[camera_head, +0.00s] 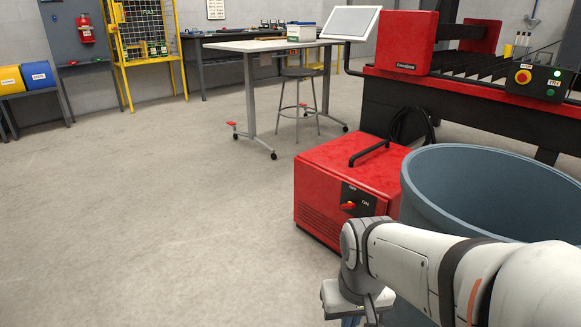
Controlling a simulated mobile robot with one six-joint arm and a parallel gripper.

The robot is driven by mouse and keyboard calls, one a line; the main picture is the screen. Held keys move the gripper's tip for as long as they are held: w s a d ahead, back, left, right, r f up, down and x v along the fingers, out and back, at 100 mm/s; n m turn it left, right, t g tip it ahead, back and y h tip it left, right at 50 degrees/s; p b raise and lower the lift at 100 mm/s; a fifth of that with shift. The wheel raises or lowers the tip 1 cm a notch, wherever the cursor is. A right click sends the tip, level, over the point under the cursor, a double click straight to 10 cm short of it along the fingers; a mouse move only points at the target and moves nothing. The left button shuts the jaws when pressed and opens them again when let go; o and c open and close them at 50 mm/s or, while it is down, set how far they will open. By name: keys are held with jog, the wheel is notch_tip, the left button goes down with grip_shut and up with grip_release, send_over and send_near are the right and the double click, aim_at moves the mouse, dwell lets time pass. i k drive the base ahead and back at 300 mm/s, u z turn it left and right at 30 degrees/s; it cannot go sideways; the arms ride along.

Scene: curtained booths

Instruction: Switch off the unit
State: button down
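A red box-shaped unit (335,171) with a black top handle (369,153) stands on the floor right of centre. Its front right face has a black switch plate (364,200) marked OFF at the top and ON at the right. The red rotary knob (348,206) on the plate lies roughly sideways, in line with the ON mark. My gripper (362,321) is at the bottom edge, pointing down, below and nearer than the unit and apart from the knob. Its fingertips are cut off by the frame, so its opening is not clear.
A large blue-grey round bin (425,205) stands right beside the unit, behind my arm. A red and black machine (402,92) with an emergency stop (522,77) and a green button stands behind. A table (262,46) and stool (300,73) are farther back. The left floor is clear.

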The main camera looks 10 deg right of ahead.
aim_at(350, 205)
jog(key=u, duration=0.15)
jog(key=i, duration=2.35)
jog(key=z, duration=0.3)
